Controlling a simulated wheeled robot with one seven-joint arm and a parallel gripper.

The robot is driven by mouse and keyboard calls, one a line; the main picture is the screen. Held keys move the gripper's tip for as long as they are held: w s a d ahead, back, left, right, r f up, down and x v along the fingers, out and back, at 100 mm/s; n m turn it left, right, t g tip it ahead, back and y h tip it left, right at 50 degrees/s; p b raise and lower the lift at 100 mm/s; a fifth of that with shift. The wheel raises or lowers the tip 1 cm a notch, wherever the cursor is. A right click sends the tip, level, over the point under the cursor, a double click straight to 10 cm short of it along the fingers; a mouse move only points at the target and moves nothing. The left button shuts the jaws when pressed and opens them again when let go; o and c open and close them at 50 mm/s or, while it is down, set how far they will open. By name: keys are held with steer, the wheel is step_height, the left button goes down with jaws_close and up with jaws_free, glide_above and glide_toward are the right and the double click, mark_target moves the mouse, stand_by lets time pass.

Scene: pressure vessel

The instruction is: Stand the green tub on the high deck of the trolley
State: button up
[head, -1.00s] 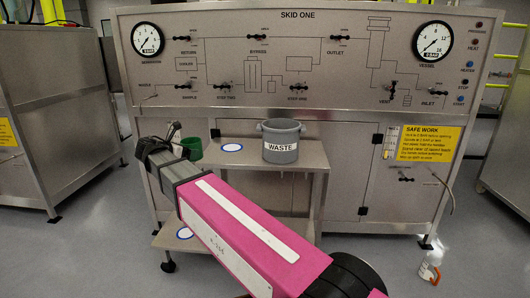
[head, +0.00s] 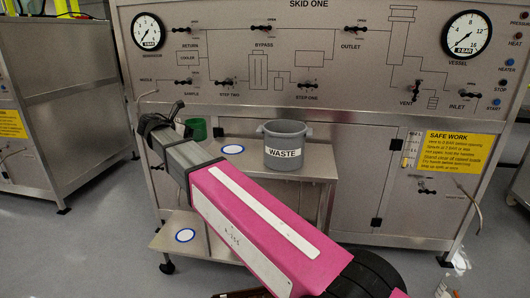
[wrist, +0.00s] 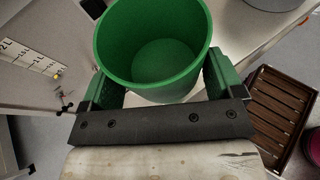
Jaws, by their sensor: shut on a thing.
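The green tub (head: 197,128) shows partly behind my gripper (head: 172,122) in the head view. In the wrist view the tub (wrist: 155,50) is upright and looks empty, between the two green-padded fingers of my gripper (wrist: 160,72), which is shut on it. The trolley's high deck (head: 322,165) bears a white disc with a blue ring (head: 232,149) and a grey bucket marked WASTE (head: 285,146). The tub appears just left of this deck, near the level of its top. The trolley's low deck (head: 205,250) bears another blue-ringed disc (head: 185,235).
The skid panel (head: 300,60) with gauges and valve handles rises right behind the trolley. A steel cabinet (head: 75,100) stands at the left, with clear floor (head: 110,240) before it. A brown slatted crate (wrist: 275,115) is at the lower right of the wrist view.

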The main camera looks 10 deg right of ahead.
steer(key=d+f, duration=0.2)
steer(key=d, duration=0.1)
steer(key=w+d+f, duration=0.1)
steer(key=d+f, duration=0.1)
steer(key=d, duration=0.2)
steer(key=w+d+f, duration=0.1)
steer(key=d+f, duration=0.1)
steer(key=d, duration=0.2)
steer(key=shift+d+f, duration=0.2)
steer(key=shift+f, duration=2.2)
steer(key=shift+f, duration=0.1)
steer(key=o, duration=1.2)
steer(key=shift+s, duration=0.1)
steer(key=v, duration=1.2)
